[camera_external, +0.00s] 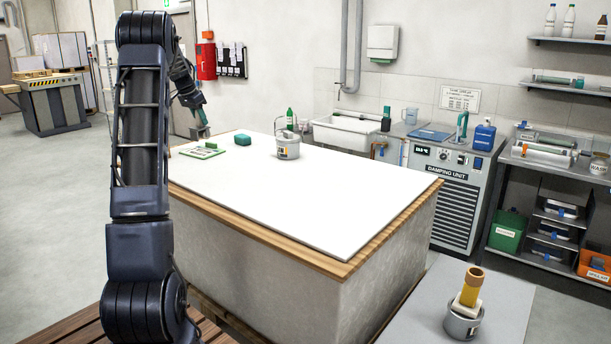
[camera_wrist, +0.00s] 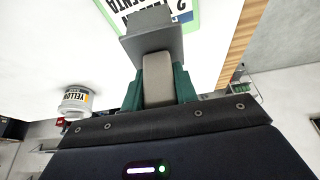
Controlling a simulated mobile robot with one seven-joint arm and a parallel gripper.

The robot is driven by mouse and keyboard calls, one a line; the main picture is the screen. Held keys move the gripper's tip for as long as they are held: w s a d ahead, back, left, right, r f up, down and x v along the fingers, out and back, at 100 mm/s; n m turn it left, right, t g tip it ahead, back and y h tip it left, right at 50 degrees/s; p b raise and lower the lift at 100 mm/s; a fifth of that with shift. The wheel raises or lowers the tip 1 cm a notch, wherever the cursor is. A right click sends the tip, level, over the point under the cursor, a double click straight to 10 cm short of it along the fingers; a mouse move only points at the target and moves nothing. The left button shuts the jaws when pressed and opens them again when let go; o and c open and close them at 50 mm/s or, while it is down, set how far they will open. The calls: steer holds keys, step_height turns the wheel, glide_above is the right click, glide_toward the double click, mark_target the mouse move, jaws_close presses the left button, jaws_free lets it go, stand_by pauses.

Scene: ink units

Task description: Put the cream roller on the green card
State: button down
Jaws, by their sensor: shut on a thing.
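The green card (camera_external: 203,151), a white sheet with a green border and black print, lies at the far left of the white tabletop. Part of it shows at the top of the wrist view (camera_wrist: 194,14). My gripper (camera_wrist: 160,82), with green fingers, is shut on a beige-cream piece, which I take as the cream roller (camera_wrist: 158,76). A dark grey slab at its far end covers part of the card. In the external view my gripper (camera_external: 200,124) is at the card's far side; I cannot tell whether the held piece touches it.
Another can (camera_external: 462,322) on the side bench holds an ochre cylinder with a cream block. The table's front is clear.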

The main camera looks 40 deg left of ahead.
mark_target(199, 127)
steer(key=shift+f, duration=2.25)
steer(key=shift+f, duration=0.35)
steer(key=shift+s+f, duration=0.1)
steer(key=c, duration=1.1)
jaws_free()
steer(key=shift+f, duration=0.1)
steer(key=shift+r, duration=0.4)
steer(key=v, duration=1.2)
steer(key=shift+r, duration=0.2)
